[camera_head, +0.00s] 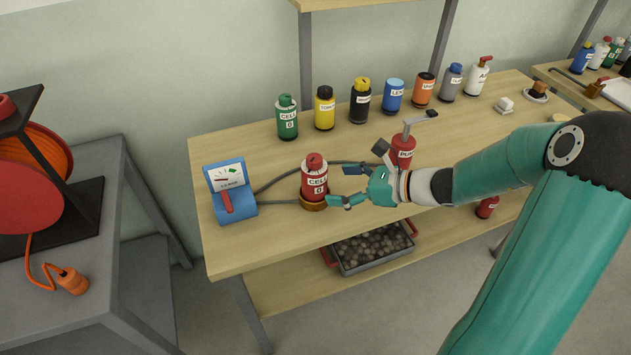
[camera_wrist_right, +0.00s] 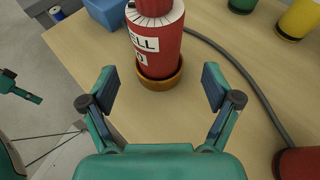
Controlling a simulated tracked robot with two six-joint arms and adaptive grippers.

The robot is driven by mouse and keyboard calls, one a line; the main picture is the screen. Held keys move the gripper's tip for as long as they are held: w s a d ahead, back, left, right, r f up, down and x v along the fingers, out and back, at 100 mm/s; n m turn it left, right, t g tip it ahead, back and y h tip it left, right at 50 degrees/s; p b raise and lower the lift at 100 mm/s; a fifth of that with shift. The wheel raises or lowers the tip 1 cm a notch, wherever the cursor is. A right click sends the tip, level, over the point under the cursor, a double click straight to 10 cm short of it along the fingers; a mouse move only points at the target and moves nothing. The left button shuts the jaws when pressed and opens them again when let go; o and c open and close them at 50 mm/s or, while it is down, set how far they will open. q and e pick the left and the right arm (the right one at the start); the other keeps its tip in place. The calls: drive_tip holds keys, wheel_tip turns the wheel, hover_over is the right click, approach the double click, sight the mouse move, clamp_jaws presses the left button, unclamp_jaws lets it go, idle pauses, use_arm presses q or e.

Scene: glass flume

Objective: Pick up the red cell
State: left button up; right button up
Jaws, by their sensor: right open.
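The red cell (camera_head: 314,183), with a white label reading CELL 0, stands upright in a brown ring holder (camera_head: 313,206) on the wooden bench. In the right wrist view the red cell (camera_wrist_right: 158,50) is straight ahead, in its ring (camera_wrist_right: 160,88), its top cut off. My right gripper (camera_head: 339,186) is open and empty, just right of the cell, its fingers pointing at it. In the right wrist view the gripper's fingers (camera_wrist_right: 158,88) are spread either side of the ring. A teal piece at that view's left edge looks like part of my left gripper (camera_wrist_right: 20,95); its jaws cannot be made out.
A blue meter (camera_head: 231,190) stands left of the cell, with grey cables. Green (camera_head: 287,120), yellow (camera_head: 324,110) and several other containers line the back. A tray of dark lumps (camera_head: 372,250) sits on the lower shelf.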

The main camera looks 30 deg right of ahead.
sight(315, 182)
drive_tip(key=shift+p+x, duration=0.35)
drive_tip(key=shift+x, duration=3.05)
drive_tip(key=shift+s+a+r, duration=0.1)
drive_tip(key=shift+a+r, duration=0.05)
drive_tip(key=shift+r, duration=0.05)
drive_tip(key=shift+c, duration=0.3)
drive_tip(key=c, duration=1.3)
drive_tip(key=shift+r, duration=0.2)
